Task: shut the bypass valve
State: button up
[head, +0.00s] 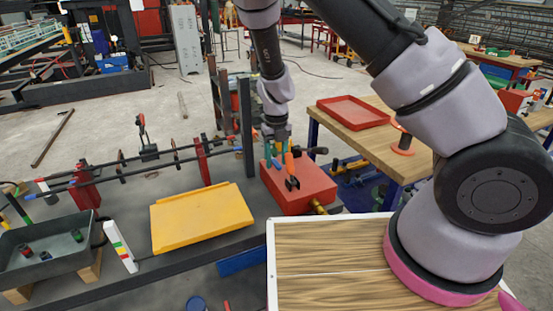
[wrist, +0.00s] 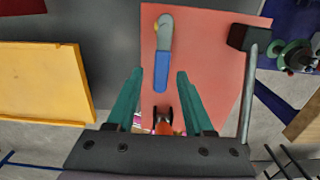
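A red box (head: 305,190) stands on the dark bench, and its red top (wrist: 205,75) fills the middle of the wrist view. A lever with a grey arm and blue grip (wrist: 162,70) lies along that top, with a yellow spot at its far end; it looks like the bypass valve's handle, though no label shows. My gripper (wrist: 158,73) is open, its two green fingers apart with the blue grip between their tips in the picture. I cannot tell the height gap. In the head view my gripper (head: 275,152) is over the box and mostly hides the lever.
An orange piece with a dark forked tip (head: 291,170) is close beside my fingers. A dark block with a grey rod (wrist: 247,85) is at the top's right side. A yellow tray (head: 203,220) lies left, a dark post (head: 247,130) stands behind, and a wooden table (head: 385,145) is right.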

aim_at(276, 164)
notch_tip(276, 164, up, 11)
dwell(0.5)
jog(key=shift+f, duration=0.1)
jog(key=s+d+r+n+t+y, duration=0.1)
jog(key=s+d+r+n+y, duration=0.15)
jog(key=d+r+n, duration=0.55)
jog(key=s+d+r+n+t+y, duration=0.1)
jog(key=s+d+r+n+y, duration=0.25)
jog(key=r, duration=0.75)
jog(key=s+d+r+n+t+h, duration=0.4)
jog(key=s+d+r+n, duration=0.6)
jog(key=n, duration=0.6)
jog(key=shift+s+r+t, duration=0.3)
jog(key=shift+s+t, duration=0.3)
jog(key=shift+s, duration=0.2)
